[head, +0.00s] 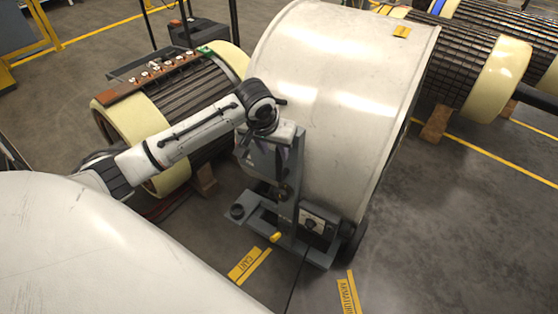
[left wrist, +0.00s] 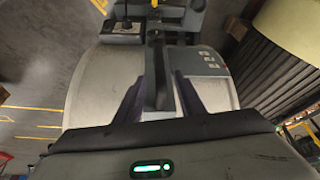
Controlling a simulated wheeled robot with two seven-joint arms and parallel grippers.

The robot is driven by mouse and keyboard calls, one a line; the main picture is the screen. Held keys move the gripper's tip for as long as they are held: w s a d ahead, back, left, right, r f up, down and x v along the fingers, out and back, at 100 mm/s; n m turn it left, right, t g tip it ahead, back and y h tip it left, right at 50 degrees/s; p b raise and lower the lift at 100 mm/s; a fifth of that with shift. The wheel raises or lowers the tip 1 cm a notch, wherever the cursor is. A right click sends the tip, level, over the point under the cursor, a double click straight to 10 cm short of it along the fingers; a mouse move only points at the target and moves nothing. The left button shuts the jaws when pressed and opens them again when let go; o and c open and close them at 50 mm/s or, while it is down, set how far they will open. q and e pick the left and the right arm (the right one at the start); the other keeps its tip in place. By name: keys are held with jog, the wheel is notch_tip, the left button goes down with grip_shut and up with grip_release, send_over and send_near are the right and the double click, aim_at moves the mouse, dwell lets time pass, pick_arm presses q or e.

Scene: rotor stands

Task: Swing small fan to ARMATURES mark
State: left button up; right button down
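The small fan (head: 335,95) is a big pale drum with a grey stand, a control box (head: 315,222) and a wheel at its near side. A grey upright bar with a handle is on this side of it; the bar (left wrist: 157,75) also shows in the left wrist view. My left gripper (head: 280,152) is at the top of the bar. Its two dark fingers lie apart on either side of the bar, with gaps visible. The ARMATURES mark (head: 347,293) is a yellow floor label at the bottom, right of the stand. My right gripper is out of view.
A yellow CART floor label (head: 244,266) lies left of the stand. A ribbed rotor with cream end rings (head: 170,180) stands close on the left. Grey floor at the right is clear.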

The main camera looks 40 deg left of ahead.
aim_at(278, 160)
pick_arm(q)
jog(key=b+x, duration=0.1)
jog(key=x, duration=0.8)
jog(key=shift+w+f, duration=0.15)
jog(key=shift+f, duration=0.15)
grip_shut()
